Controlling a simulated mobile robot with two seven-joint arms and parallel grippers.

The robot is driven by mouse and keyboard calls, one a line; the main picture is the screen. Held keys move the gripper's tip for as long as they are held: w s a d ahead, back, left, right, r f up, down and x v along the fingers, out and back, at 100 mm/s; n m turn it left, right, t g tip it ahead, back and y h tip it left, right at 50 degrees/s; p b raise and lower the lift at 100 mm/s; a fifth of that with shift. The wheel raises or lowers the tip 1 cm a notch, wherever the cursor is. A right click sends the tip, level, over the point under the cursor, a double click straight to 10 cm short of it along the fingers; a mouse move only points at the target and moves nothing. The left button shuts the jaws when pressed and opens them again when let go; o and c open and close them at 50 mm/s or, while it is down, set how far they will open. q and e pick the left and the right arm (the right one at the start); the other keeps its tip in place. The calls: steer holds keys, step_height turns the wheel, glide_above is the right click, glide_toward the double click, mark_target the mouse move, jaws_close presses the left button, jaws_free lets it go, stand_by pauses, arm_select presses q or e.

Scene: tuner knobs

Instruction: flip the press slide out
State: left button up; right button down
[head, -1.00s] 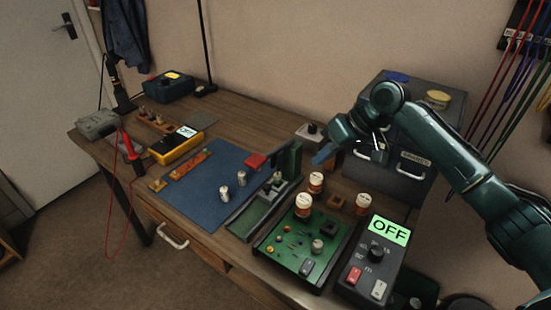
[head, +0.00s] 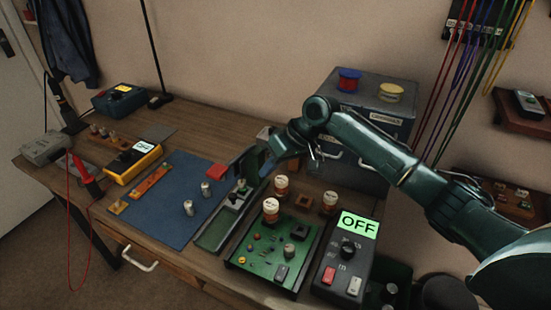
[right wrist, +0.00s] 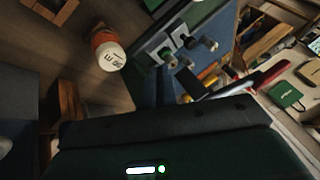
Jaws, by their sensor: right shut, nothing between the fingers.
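The press (head: 243,178) stands near the middle of the bench, with a dark green upright and a grey metal part at its foot. A long green slide bed with a pale rim (head: 214,232) runs from it toward the bench front; I cannot tell the slide apart from this bed. My right gripper (head: 268,153) is shut and empty, beside the top of the press upright. Whether it touches the upright is unclear. Part of the press (right wrist: 176,50) shows in the right wrist view. My left gripper is out of view.
Orange-and-white pots (head: 271,210) stand close right of the press, by a green circuit board (head: 262,262). A meter reading OFF (head: 345,255) is at right. A blue mat (head: 180,190) with two small metal cylinders lies left. A grey cabinet (head: 350,125) stands behind.

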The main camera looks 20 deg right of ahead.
mark_target(240, 195)
steer(key=x, duration=0.4)
steer(key=shift+s+a+f+p, duration=0.1)
steer(key=shift+s+a+p, duration=0.1)
steer(key=shift+a, duration=0.35)
steer(key=shift+s+a+f+p, duration=0.1)
steer(key=shift+a+p, duration=0.05)
steer(key=shift+a, duration=0.45)
steer(key=shift+s+a+f, duration=0.1)
steer(key=shift+s+a, duration=0.15)
steer(key=shift+a, duration=0.4)
steer(key=shift+a+f, duration=0.1)
